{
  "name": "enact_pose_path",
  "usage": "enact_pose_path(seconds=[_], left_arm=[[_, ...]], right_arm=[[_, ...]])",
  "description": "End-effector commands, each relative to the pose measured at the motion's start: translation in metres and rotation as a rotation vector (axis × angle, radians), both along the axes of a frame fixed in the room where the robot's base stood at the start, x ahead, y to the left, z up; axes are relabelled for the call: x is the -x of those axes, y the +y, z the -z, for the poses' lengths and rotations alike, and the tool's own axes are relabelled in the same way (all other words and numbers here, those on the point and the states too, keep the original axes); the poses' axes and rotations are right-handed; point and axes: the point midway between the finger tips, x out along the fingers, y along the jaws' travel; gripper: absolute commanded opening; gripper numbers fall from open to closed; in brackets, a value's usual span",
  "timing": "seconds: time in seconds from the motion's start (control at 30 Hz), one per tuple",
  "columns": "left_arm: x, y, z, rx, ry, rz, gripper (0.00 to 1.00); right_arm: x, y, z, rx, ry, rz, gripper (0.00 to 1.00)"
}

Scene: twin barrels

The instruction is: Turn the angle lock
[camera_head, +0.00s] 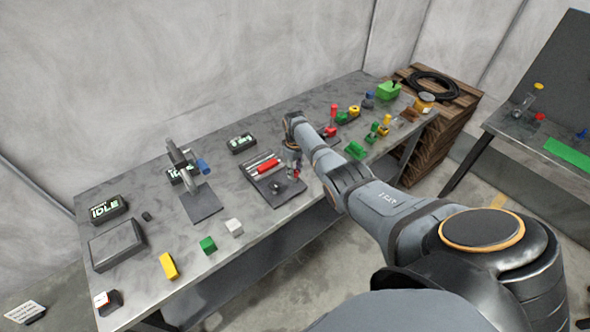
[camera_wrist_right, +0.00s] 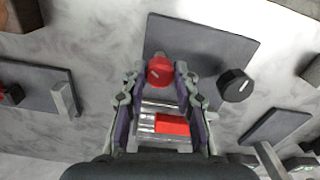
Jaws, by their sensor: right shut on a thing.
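A dark plate (camera_head: 283,200) on the grey bench carries silver barrels with red parts (camera_head: 263,165). In the right wrist view the plate (camera_wrist_right: 215,45) bears a red knob (camera_wrist_right: 160,70) with a pale mark and a black knob (camera_wrist_right: 236,85) to its right. My right gripper (camera_head: 293,167) is over the plate's right side. In the right wrist view the fingers of my right gripper (camera_wrist_right: 160,82) stand on both sides of the red knob, shut on it. A silver barrel with a red block (camera_wrist_right: 172,124) shows between the fingers, nearer the palm. My left gripper is not in view.
A black box reading IDLE (camera_head: 107,209) and a stand with a blue part (camera_head: 203,166) are left of the plate. Yellow (camera_head: 169,266), green (camera_head: 208,244) and white (camera_head: 234,227) blocks lie near the front edge. Several coloured fixtures crowd the bench's right end.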

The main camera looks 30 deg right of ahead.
Motion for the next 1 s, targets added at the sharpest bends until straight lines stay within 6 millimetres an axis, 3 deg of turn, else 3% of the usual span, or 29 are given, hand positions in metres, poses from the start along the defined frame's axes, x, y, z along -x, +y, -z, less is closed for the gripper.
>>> enact_pose_path(seconds=[0.5, 1.0], left_arm=[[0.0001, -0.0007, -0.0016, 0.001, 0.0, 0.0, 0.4], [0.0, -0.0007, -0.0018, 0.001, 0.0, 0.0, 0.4]], right_arm=[[-0.0012, 0.0003, -0.0008, 0.0, -0.003, -0.436, 0.0], [-0.0012, 0.0005, -0.0009, 0.0, -0.004, -0.612, 0.0]])
